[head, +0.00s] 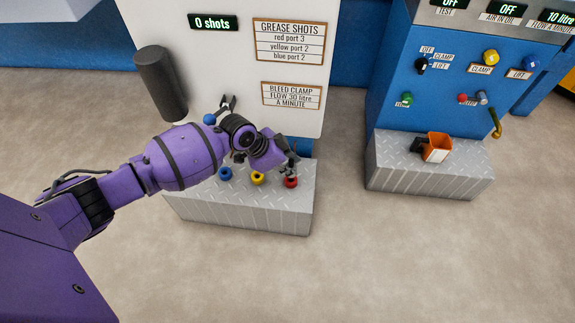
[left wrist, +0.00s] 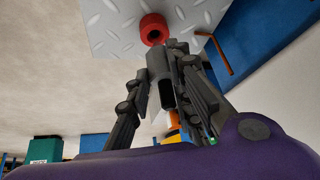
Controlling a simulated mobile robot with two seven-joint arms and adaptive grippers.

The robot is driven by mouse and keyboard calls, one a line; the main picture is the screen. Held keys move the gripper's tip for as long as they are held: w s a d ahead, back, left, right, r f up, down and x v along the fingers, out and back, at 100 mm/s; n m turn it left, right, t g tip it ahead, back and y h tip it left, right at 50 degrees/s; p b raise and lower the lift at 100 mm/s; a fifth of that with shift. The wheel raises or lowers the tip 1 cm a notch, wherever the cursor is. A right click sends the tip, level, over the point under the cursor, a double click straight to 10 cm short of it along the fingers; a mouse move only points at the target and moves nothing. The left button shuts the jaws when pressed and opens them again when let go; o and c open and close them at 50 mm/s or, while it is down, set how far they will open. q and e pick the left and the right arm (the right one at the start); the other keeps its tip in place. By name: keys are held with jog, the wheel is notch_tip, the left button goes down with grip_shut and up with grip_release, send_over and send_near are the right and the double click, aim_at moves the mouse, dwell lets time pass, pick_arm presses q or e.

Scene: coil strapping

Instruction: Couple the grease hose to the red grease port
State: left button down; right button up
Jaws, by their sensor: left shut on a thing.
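The red grease port (head: 291,181) is a short ring on the grey checker-plate step, at the right of the yellow port (head: 257,178) and the blue port (head: 225,174). My left gripper (head: 289,168) is right above the red port. In the left wrist view its fingers (left wrist: 163,75) are shut on a dark grey cylinder, the grease hose end (left wrist: 160,65). The red port (left wrist: 153,28) shows just beyond the hose end, nearly in line with it. I cannot tell whether they touch. The rest of the hose is hidden. My right gripper is not in view.
The checker-plate step (head: 240,217) stands before a white panel with a sign (head: 289,41) and a display (head: 213,22) reading 0 shots. A dark cylinder (head: 161,83) hangs on the panel. At right, a second step (head: 430,182) carries an orange-and-black item (head: 435,147).

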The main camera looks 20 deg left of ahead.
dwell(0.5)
pick_arm(q)
jog(key=shift+f, duration=0.15)
dwell(0.4)
jog(key=shift+f, duration=0.5)
jog(key=shift+f+b, duration=0.6)
jog(key=shift+f, duration=0.3)
jog(key=c, duration=1.5)
grip_release()
jog(key=v, duration=1.2)
jog(key=shift+d, duration=0.1)
